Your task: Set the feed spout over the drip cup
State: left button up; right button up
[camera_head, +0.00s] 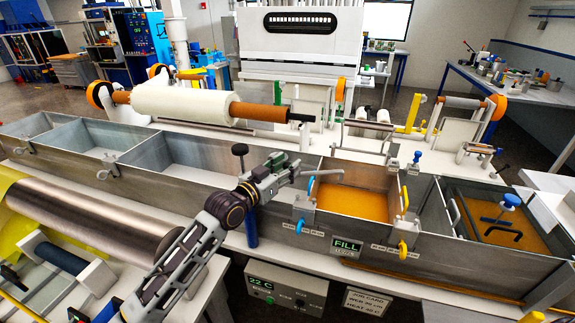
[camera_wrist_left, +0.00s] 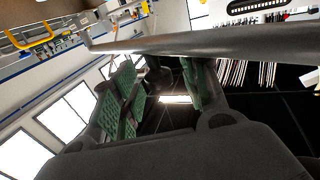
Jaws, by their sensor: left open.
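A thin grey bent pipe, which looks like the feed spout (camera_head: 327,172), stands at the left end of the amber resin compartment. Its upper arm points right over the resin. My left gripper (camera_head: 292,168) is just left of the spout's bend, with its jaws open. In the left wrist view the green-padded fingers (camera_wrist_left: 160,92) stand apart with nothing between them. A grey bar, probably the spout (camera_wrist_left: 210,43), crosses close in front of them. I cannot tell whether they touch. I cannot single out the drip cup. My right gripper is out of view.
The long metal trough (camera_head: 185,150) has several compartments; the amber resin (camera_head: 350,204) fills one. A yellow handle (camera_head: 405,198) and a black-topped knob (camera_head: 240,150) rise from its walls. A FILL display (camera_head: 347,246) is on the front. A white roll (camera_head: 185,103) is behind.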

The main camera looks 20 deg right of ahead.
pick_arm(q)
jog(key=shift+w+d, duration=0.2)
jog(key=shift+d, duration=0.1)
grip_shut()
dwell(0.4)
